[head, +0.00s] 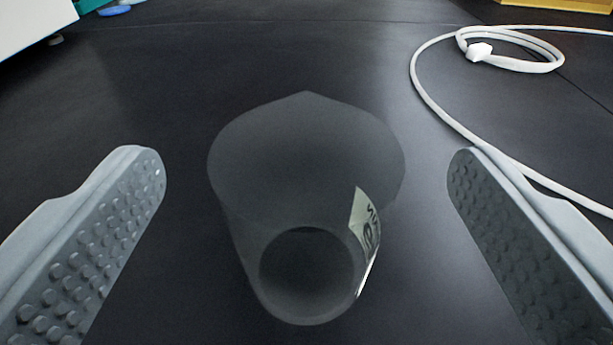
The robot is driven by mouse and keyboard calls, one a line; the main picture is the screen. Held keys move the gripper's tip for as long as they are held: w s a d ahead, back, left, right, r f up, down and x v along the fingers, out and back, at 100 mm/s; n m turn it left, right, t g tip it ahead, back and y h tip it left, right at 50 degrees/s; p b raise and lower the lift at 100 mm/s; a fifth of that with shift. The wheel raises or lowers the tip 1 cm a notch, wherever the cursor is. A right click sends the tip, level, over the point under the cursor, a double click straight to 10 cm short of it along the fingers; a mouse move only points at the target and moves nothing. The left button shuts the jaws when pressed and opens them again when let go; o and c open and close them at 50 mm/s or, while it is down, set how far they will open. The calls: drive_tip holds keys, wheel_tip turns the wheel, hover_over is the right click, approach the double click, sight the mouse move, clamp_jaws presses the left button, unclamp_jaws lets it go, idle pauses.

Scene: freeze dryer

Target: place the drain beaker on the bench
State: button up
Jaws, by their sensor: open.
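The drain beaker (300,235) is a clear grey, see-through beaker with a pouring lip at its far rim and a pale label with dark writing on its right side. It stands on the black bench (180,90), seen from above. My gripper (306,165) is open, with one textured finger to the left of the beaker and one to the right. There is a clear gap on both sides, and neither finger touches it.
A white hose (425,95) lies on the bench at the right, coiled near a white fitting (479,51), and passes behind the right finger. A white box-shaped thing (30,22) is at the upper left, with a blue item (115,11) beside it. A yellow edge (560,4) shows at upper right. The middle back is clear.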

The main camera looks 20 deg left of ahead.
sight(306, 119)
drive_tip(key=shift+f+x, duration=0.1)
drive_tip(key=shift+x, duration=1.4)
drive_tip(key=shift+f+x, duration=0.15)
drive_tip(key=shift+x, duration=1.3)
drive_tip(key=c, duration=1.2)
